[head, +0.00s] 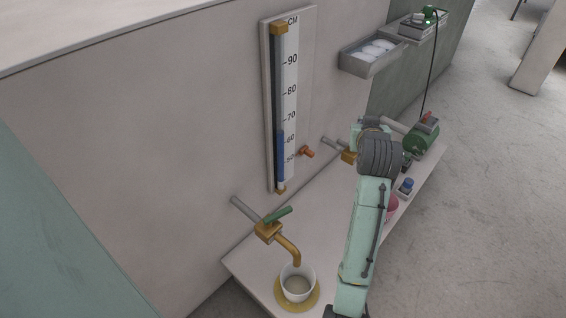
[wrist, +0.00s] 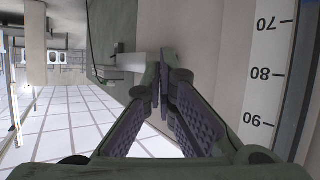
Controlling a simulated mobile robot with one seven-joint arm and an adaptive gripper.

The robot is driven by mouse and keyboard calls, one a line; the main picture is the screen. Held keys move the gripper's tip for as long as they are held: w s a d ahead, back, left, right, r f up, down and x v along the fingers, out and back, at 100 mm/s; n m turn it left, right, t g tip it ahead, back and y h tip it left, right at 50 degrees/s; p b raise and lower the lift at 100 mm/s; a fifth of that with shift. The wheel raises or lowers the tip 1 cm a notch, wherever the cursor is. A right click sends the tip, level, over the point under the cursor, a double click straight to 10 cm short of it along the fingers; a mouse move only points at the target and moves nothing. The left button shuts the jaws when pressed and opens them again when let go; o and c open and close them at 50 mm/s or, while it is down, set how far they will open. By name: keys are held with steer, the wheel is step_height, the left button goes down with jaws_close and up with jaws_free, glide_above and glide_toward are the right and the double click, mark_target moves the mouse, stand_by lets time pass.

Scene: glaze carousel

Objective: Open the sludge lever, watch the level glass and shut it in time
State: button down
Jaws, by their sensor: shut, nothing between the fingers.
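The level glass (head: 279,100) stands upright on a white CM scale board on the wall; its blue liquid (head: 281,155) tops out a little above the 60 mark. A second brass valve (head: 348,157) is partly hidden by my arm. I cannot tell which is the sludge lever. My gripper (wrist: 163,82) is shut and empty, apart from the scale board; in the head view my arm hides its fingertips.
A white cup (head: 298,284) stands on a yellow disc under the spout. An orange knob (head: 307,152) is right of the scale. A green motor-like unit (head: 422,138) with a red handle sits at the shelf's far end. A grey tray (head: 371,58) hangs on the wall.

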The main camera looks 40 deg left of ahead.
steer(key=s+a+f+n+g, duration=0.4)
steer(key=s+a+f+g, duration=0.3)
steer(key=s+a+f, duration=0.3)
steer(key=n+g+h, duration=0.2)
steer(key=n+g, duration=0.1)
steer(key=n, duration=0.1)
glide_above(278, 217)
steer(key=w+a, duration=0.3)
steer(key=w, duration=0.2)
step_height(278, 217, down, 6)
steer(key=s+p+x, duration=0.1)
steer(key=p+x, duration=0.1)
steer(key=x, duration=0.8)
steer(key=shift+h, duration=0.3)
steer(key=d, duration=0.2)
steer(key=s+d+p, duration=0.1)
steer(key=d, duration=0.1)
steer(key=shift+s, duration=0.15)
steer(key=shift+m, duration=0.3)
